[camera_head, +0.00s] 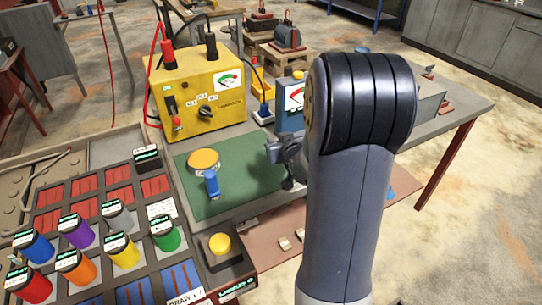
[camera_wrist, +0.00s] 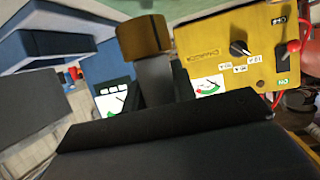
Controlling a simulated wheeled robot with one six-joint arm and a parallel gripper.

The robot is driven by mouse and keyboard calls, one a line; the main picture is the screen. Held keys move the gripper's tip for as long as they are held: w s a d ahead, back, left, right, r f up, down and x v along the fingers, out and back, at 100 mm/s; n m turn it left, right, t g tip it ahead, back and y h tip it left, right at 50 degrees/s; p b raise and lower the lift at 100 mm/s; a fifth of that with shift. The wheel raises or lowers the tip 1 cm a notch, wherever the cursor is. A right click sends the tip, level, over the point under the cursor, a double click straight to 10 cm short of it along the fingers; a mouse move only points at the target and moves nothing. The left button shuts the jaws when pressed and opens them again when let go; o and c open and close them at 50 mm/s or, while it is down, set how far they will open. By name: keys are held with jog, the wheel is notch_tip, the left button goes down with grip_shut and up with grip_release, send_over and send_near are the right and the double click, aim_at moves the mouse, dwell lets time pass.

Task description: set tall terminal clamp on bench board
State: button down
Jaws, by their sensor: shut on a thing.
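My gripper (camera_head: 284,160) shows partly behind my arm, over the right side of the green bench board (camera_head: 238,147). In the wrist view my gripper (camera_wrist: 158,92) is shut on a grey post with a brass-coloured cap (camera_wrist: 145,36), which looks like the tall terminal clamp. The head view does not clearly show the held piece. I cannot tell whether the held post touches the board.
A yellow meter box (camera_head: 200,93) stands behind the board, with cables and a blue meter (camera_head: 290,116) beside it. Several coloured cylinders, such as a green one (camera_head: 165,234), fill a rack at the left. A yellow button (camera_head: 219,244) is in front.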

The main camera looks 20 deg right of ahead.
jog(key=shift+f+b, duration=0.3)
jog(key=shift+f, duration=1.7)
jog(key=c, duration=1.1)
grip_release()
jog(key=shift+f, duration=0.15)
jog(key=shift+c, duration=0.2)
jog(key=shift+r, duration=0.2)
jog(key=v, duration=1.2)
jog(key=shift+p, duration=0.4)
